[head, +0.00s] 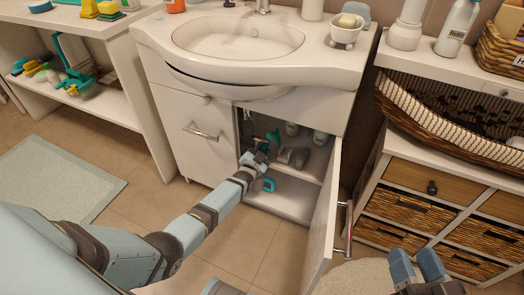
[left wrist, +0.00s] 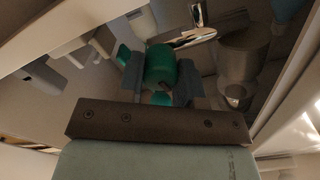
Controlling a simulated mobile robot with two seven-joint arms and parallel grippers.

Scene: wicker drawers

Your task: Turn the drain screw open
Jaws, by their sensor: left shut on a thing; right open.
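The drain screw, a green cylindrical piece (left wrist: 160,64), sits between the two fingers of my left gripper (left wrist: 159,82) in the left wrist view. The fingers are shut on it from both sides. In the head view my left gripper (head: 266,150) reaches into the open cabinet under the sink. A small teal part (head: 273,136) shows just beyond its fingers there. The screw's thread and exact turn angle cannot be told. My right gripper (head: 419,267) is open and empty at the lower right, outside the cabinet, in front of the wicker drawers.
The cabinet door (head: 322,215) stands open on the right of my left arm. The sink (head: 238,38) is above. Wicker drawers (head: 412,207) stand at the right.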

